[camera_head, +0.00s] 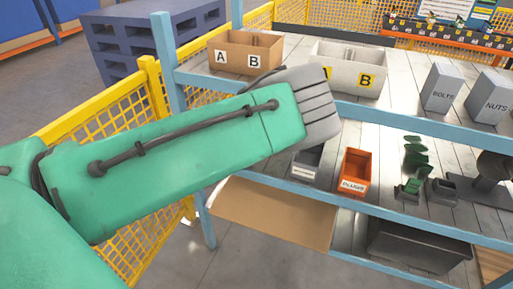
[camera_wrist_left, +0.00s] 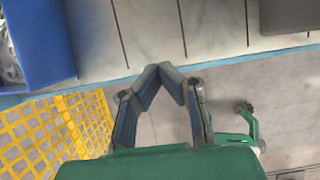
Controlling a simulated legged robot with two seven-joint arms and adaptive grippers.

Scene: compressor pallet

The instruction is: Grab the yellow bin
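No yellow bin shows in either view. My left arm, green with a dark cable, crosses the head view from the left and ends in a grey ribbed wrist near the middle. The arm hides its own fingers there. In the left wrist view my left gripper (camera_wrist_left: 160,72) has its two dark fingers angled inward with the tips meeting. Nothing is between them. It is over the blue edge of the rack, with grey floor below. My right gripper cannot be made out in either view.
A cardboard box (camera_head: 246,52), a white box (camera_head: 347,68) and BOLTS box (camera_head: 442,88) stand behind. A yellow fence (camera_wrist_left: 62,125) and blue bin (camera_wrist_left: 42,40) are left.

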